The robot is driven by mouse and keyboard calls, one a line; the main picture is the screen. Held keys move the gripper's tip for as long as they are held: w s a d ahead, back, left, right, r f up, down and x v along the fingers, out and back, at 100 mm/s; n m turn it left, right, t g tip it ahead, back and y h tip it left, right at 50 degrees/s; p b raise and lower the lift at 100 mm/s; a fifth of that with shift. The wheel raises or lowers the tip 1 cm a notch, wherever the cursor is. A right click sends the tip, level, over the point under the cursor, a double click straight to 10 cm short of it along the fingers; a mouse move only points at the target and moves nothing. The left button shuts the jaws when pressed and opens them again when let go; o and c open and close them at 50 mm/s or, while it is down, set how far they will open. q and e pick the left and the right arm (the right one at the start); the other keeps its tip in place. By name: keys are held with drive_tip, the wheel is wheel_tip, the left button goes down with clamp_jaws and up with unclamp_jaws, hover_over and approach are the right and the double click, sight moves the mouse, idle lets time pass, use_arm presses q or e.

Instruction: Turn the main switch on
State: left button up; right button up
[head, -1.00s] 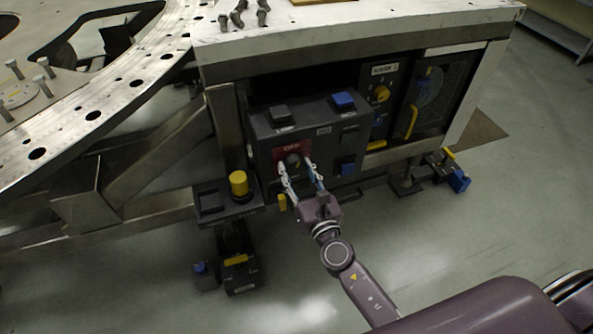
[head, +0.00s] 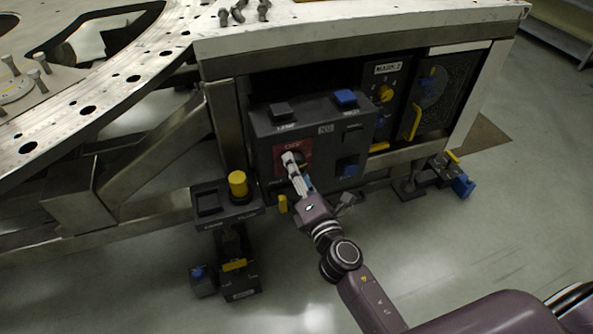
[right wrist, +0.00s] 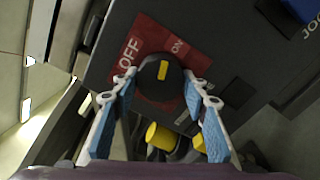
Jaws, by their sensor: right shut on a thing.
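The main switch (right wrist: 160,78) is a round black knob with a yellow mark, on a red plate (right wrist: 137,40) lettered OFF and ON in the right wrist view. The yellow mark points to the ON side of the plate's upper edge. In the head view the red plate (head: 280,155) is on the front of a dark control box (head: 325,135). My right gripper (head: 293,160) reaches the knob and hides most of it. In the right wrist view its two blue-padded fingers (right wrist: 160,90) are closed on the knob's sides. My left gripper is not in view.
The box also carries a black button (head: 281,110) and blue buttons (head: 345,97). A yellow button (head: 238,184) stands on a pedestal to the left. A MARK 2 panel (head: 388,80) with yellow handles is to the right. The steel table edge (head: 360,48) overhangs the box.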

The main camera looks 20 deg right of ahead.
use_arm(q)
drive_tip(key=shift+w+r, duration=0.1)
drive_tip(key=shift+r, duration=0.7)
use_arm(e)
drive_tip(key=shift+r+m, duration=0.1)
drive_tip(key=shift+m, duration=1.9)
drive_tip(key=o, duration=1.2)
drive_tip(key=shift+c, duration=0.2)
drive_tip(key=s, duration=0.7)
drive_tip(key=shift+s+d, duration=0.15)
drive_tip(key=shift+s, duration=0.15)
